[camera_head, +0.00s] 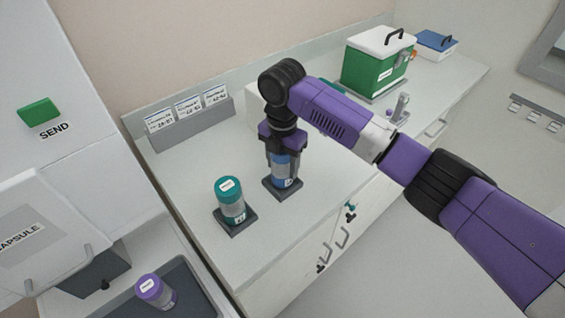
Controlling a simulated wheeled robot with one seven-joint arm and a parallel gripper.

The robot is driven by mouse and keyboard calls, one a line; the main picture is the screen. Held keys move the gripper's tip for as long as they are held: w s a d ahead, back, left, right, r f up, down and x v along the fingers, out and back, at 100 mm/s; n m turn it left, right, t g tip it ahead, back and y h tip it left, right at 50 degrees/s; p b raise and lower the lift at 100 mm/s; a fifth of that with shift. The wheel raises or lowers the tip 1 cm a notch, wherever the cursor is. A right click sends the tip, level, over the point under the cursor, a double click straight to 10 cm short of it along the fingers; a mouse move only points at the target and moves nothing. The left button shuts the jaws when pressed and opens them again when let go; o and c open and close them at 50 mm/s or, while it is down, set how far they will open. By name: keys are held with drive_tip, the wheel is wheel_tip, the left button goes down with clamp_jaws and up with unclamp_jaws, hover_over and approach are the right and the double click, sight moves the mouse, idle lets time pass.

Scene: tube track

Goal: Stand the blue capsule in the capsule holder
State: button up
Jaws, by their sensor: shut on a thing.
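The blue capsule (281,173) is upright on the counter side of the room, with a clear-looking body and a blue band. My gripper (283,150) points straight down over it and is shut on its upper part, hiding its top. Directly below it is a dark square holder (283,191), which looks like the capsule holder. The capsule's lower end overlaps this base in the picture. I cannot tell whether it rests inside it or hangs just above.
A teal-capped capsule (230,199) stands in a similar dark base (237,226) to the left. A purple-capped capsule (155,291) is in a grey tray (198,303). Label cards (188,108), a green box (375,68) and a blue box (436,45) stand along the back.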

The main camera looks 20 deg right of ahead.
drive_tip(key=shift+f, duration=0.5)
drive_tip(key=o, duration=1.6)
drive_tip(key=shift+r, duration=0.1)
wheel_tip(320, 180, up, 8)
drive_tip(key=shift+f+b, duration=0.2)
drive_tip(key=shift+b, duration=0.75)
